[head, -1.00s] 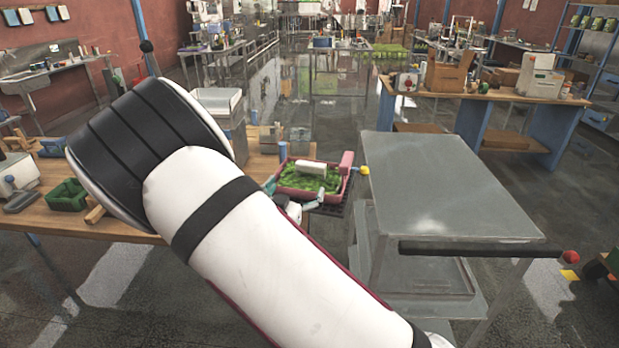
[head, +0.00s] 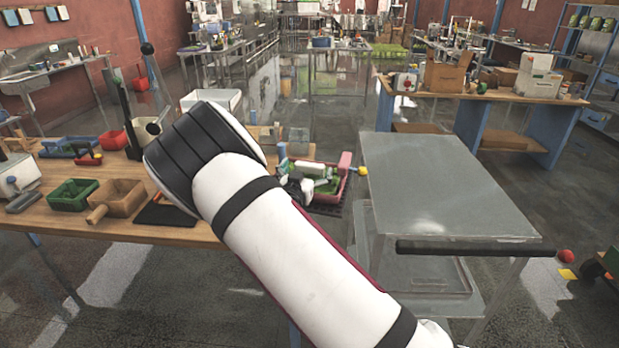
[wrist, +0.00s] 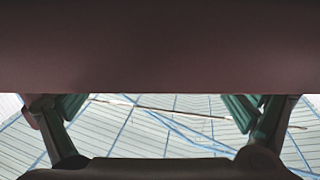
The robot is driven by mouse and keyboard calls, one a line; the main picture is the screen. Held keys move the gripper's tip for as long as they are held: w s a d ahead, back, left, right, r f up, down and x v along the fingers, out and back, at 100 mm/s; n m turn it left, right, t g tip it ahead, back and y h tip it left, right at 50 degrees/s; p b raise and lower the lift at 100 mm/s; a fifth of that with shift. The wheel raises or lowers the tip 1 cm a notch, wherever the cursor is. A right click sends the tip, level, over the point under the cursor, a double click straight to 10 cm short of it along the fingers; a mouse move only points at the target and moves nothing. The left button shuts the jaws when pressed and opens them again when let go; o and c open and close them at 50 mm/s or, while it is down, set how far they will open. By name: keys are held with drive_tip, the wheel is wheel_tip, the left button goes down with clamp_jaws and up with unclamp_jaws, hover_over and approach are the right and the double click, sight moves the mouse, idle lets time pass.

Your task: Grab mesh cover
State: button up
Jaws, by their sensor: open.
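Contact with the tray cannot be told. In the wrist view my green fingers (wrist: 158,116) are wide apart with nothing visibly held between them. A dark maroon surface fills the upper half there, and a pale blue-lined surface lies beyond.
A grey metal cart (head: 440,190) stands right of the tray, with a dark handle (head: 475,248). The wooden bench (head: 100,222) holds a green bin (head: 73,195), a wooden box (head: 120,197) and a red bin (head: 113,140). The cart top is clear.

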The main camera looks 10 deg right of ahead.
drive_tip(key=c, duration=1.2)
drive_tip(key=shift+c, duration=0.2)
drive_tip(key=shift+r, duration=0.15)
